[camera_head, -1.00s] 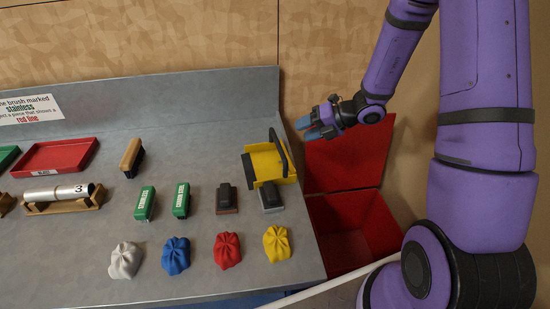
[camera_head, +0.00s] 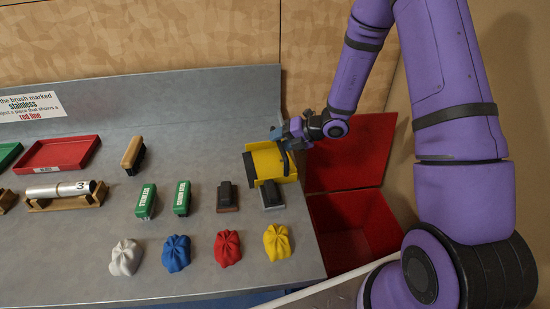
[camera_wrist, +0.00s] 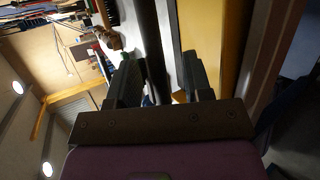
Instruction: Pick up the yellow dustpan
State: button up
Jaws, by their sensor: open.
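The yellow dustpan (camera_head: 267,163) sits at the right end of the grey bench, with its dark handle (camera_head: 285,160) on its right side. My gripper (camera_head: 283,130) is at the top end of that handle. In the wrist view the open jaws (camera_wrist: 158,85) have the dark handle bar (camera_wrist: 153,45) between them, with gaps at the sides. The dustpan's yellow body (camera_wrist: 202,35) shows just right of the jaws there. I cannot tell whether a finger touches the handle.
A red bin (camera_head: 350,232) with a raised lid stands right of the bench. Two dark-handled blocks, two green brushes (camera_head: 182,198) and several coloured cloths (camera_head: 228,249) lie in front and left of the dustpan. A red tray (camera_head: 57,155) is farther left.

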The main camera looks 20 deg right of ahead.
jog(key=shift+w+a+f, duration=0.25)
jog(key=shift+a, duration=0.1)
grip_shut()
jog(key=shift+r, duration=0.15)
notch_tip(320, 180, up, 16)
dwell(1.6)
dwell(0.3)
